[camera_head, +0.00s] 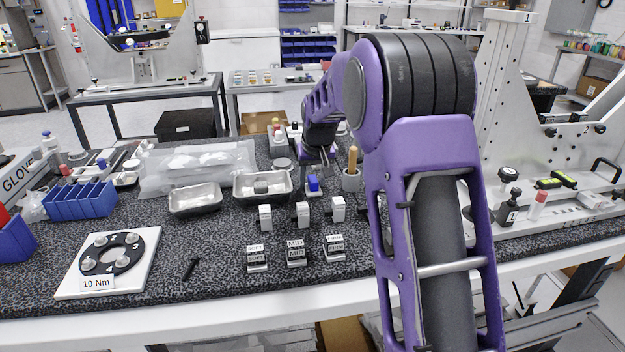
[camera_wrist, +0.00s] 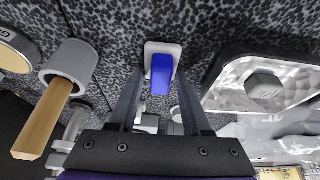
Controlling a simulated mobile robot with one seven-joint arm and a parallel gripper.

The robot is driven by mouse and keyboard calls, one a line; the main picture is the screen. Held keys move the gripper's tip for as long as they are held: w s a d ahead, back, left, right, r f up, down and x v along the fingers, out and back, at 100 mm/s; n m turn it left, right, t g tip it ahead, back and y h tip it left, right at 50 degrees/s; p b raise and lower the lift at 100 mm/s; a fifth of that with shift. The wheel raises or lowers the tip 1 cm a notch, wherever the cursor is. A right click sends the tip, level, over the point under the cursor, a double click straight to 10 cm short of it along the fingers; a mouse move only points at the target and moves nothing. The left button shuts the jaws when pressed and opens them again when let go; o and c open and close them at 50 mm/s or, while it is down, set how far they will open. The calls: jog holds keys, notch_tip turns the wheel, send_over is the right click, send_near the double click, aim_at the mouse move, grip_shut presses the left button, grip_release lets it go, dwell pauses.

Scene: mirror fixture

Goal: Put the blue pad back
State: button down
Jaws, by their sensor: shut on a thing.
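The blue pad (camera_head: 313,184) is a small blue block on a white base, behind the row of white blocks in the head view. In the wrist view the blue pad (camera_wrist: 161,75) sits between my fingers, with its white base (camera_wrist: 161,47) showing beyond it. My gripper (camera_head: 315,171) points down over it and is shut on it; the fingers (camera_wrist: 160,82) lie at its two sides. I cannot tell whether the base touches the table. Three white blocks (camera_head: 303,213) stand nearer, behind label stands marked SOFT (camera_head: 257,258), MID (camera_head: 296,252) and FIRM (camera_head: 334,247).
A grey cup (camera_head: 351,182) with a wooden handle stands close on the right.

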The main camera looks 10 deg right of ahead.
jog(key=shift+c, duration=1.7)
grip_release()
jog(key=shift+f, duration=0.15)
jog(key=shift+s+r, duration=0.1)
jog(key=shift+r, duration=0.5)
jog(key=p+v, duration=0.1)
jog(key=v, duration=1)
jog(key=shift+p, duration=0.3)
